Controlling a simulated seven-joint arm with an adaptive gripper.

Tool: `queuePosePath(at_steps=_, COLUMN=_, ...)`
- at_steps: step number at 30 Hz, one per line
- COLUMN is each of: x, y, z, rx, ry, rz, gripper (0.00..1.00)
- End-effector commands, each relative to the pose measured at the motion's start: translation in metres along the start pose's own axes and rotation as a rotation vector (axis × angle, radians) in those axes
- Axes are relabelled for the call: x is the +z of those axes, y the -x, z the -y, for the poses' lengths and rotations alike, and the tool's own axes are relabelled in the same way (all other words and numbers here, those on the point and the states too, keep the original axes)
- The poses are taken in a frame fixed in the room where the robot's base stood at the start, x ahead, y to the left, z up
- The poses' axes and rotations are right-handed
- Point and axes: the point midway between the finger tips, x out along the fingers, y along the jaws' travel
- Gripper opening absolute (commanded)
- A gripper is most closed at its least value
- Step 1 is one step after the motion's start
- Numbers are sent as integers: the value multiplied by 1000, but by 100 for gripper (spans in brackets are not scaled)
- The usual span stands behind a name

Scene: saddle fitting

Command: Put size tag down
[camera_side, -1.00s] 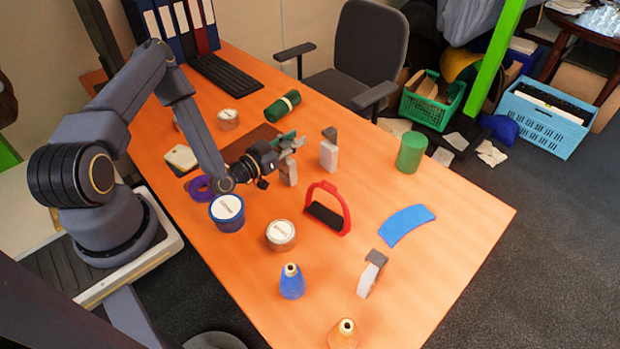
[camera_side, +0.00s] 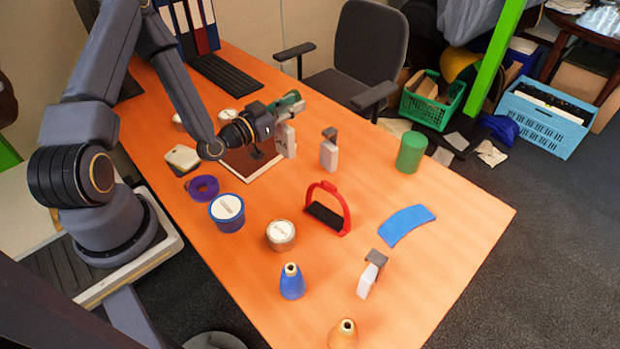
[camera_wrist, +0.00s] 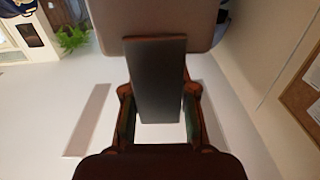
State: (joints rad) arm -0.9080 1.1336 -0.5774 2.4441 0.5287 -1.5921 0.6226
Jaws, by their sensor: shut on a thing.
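My gripper (camera_side: 288,112) is shut on a size tag (camera_side: 288,143), a pale block with a grey upper part, at the back middle of the table in the side view. The tag hangs roughly upright below the fingers; I cannot tell if it clears the table. In the wrist view, the tag's dark grey part (camera_wrist: 157,80) lies between the fingers, with its paler body (camera_wrist: 155,20) beyond. A similar tag (camera_side: 328,156) stands just to the right, apart from it. Another tag (camera_side: 366,281) stands near the front right.
The red stirrup (camera_side: 345,211), silver tin (camera_side: 281,236), blue tub (camera_side: 228,219) and blue cone (camera_side: 291,284) stand in front. A brown board (camera_side: 240,163) lies left of the tag. A green cylinder (camera_side: 411,152) and blue curved pad (camera_side: 405,224) are to the right.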

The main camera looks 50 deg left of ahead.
Motion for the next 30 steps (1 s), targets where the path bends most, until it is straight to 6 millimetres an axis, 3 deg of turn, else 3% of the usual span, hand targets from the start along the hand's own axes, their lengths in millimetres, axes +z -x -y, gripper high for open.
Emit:
queuePosePath(at_steps=6, x=-50, y=0, z=0, rx=0, ry=-7, rz=-6, gripper=0)
queuePosePath(at_steps=15, x=-94, y=1, z=0, rx=0, ry=-5, rz=-4, gripper=0)
queuePosePath(at_steps=23, x=-90, y=-13, z=-63, rx=98, ry=0, rz=4, gripper=0)
queuePosePath(at_steps=26, x=-89, y=-16, z=-96, rx=148, ry=-1, rz=6, gripper=0)
queuePosePath(at_steps=30, x=-89, y=-14, z=-154, rx=231, ry=-1, rz=6, gripper=0)
